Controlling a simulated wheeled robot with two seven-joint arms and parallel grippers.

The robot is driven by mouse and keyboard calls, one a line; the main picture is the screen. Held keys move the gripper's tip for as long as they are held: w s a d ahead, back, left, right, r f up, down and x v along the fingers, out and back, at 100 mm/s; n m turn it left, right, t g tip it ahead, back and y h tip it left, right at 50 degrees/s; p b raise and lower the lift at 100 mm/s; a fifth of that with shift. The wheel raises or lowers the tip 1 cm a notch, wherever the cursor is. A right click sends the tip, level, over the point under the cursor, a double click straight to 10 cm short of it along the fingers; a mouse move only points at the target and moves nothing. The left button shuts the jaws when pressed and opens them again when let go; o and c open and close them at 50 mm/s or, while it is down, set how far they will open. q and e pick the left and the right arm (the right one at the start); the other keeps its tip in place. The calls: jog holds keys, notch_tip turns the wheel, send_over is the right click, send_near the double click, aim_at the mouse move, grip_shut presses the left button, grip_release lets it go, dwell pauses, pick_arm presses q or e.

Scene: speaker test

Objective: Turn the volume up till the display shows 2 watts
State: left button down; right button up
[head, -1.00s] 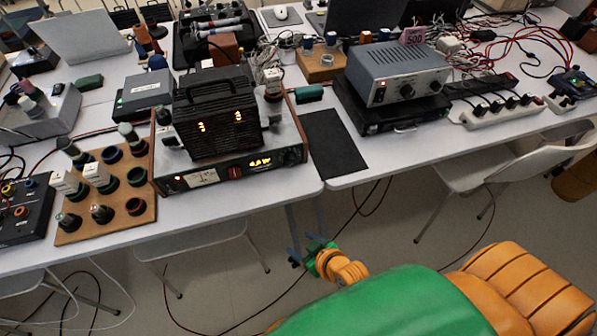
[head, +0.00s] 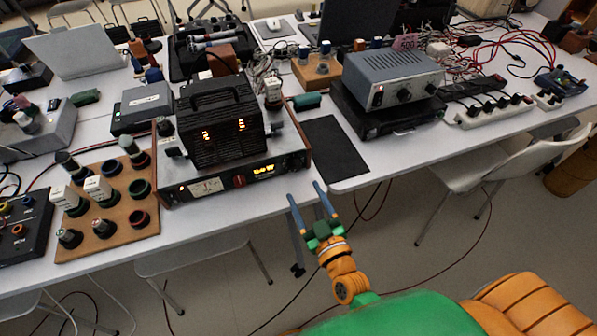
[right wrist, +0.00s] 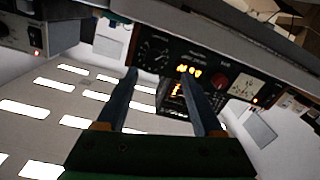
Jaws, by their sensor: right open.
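The amplifier (head: 215,187) stands at the front edge of the left table, with a caged black unit on top. Its front has a lit orange display (head: 264,170), whose digits are too small to read surely, a red knob (head: 239,181) and a needle meter (head: 206,186). Dark knobs (head: 290,161) sit at its right end. My right gripper (head: 304,191) is open and empty, in front of and below that right end. In the right wrist view the panel (right wrist: 200,68) appears upside down beyond my open fingers (right wrist: 158,72). My left gripper is out of view.
A wooden board (head: 120,225) with several cups stands left of the amplifier. A black mat (head: 335,150) lies to its right. A grey device (head: 392,78) stands on a black unit behind the mat. Open floor lies before the tables.

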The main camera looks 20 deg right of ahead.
aim_at(296, 169)
jog(key=shift+h, duration=0.3)
jog(key=w, duration=0.7)
jog(key=shift+w+d+r, duration=0.1)
jog(key=shift+d, duration=0.1)
grip_shut()
